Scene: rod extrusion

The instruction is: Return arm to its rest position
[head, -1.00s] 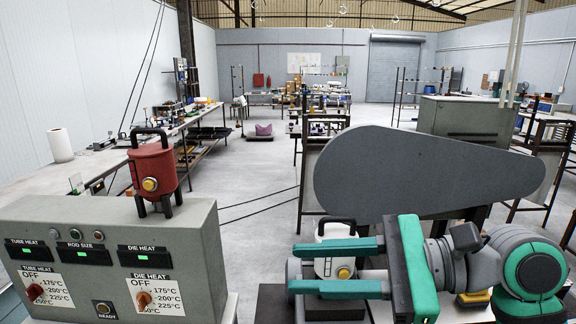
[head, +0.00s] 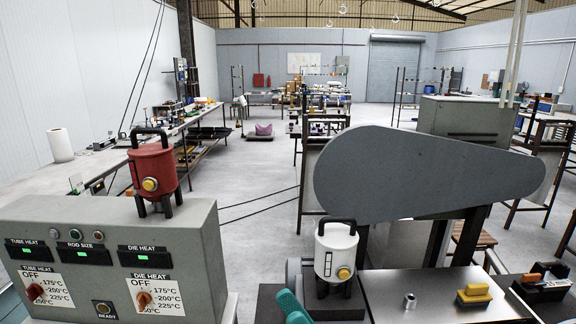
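Only a small teal part of my gripper (head: 293,307) shows, at the bottom edge of the head view, left of the white canister. The rest of my gripper and arm is out of the frame, so its opening and anything between its fingers are hidden. The white canister (head: 334,252) with a black handle and a yellow button stands upright on a dark block by the metal work surface (head: 425,297). My gripper appears apart from it.
A large grey belt guard (head: 420,175) rises behind the work surface. A yellow-handled block (head: 474,293) and a small metal nut (head: 409,302) lie on the surface.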

